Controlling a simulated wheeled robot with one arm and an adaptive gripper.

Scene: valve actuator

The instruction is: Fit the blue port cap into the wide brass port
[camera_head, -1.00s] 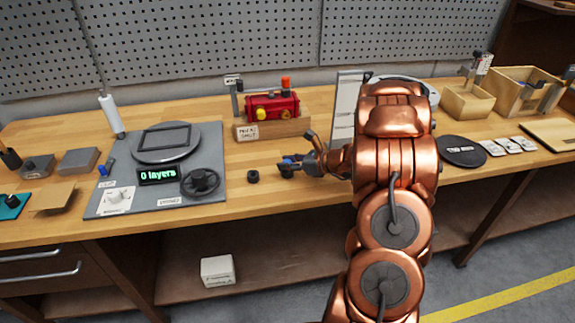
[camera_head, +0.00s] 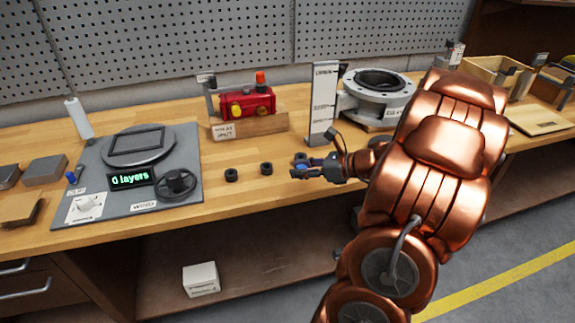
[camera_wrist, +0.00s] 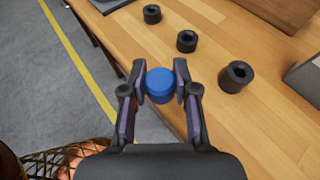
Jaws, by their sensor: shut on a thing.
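The blue port cap (camera_wrist: 160,84) is between my gripper's two fingertips (camera_wrist: 160,82) in the wrist view, its round top facing the camera. My gripper is shut on it.
Several black rings stand on the bench near my gripper, including one at left (camera_head: 231,174) and one nearer (camera_head: 266,168). A white upright panel (camera_head: 323,105) and a grey flange (camera_head: 378,95) stand behind my gripper. A winding station (camera_head: 140,185) is at left.

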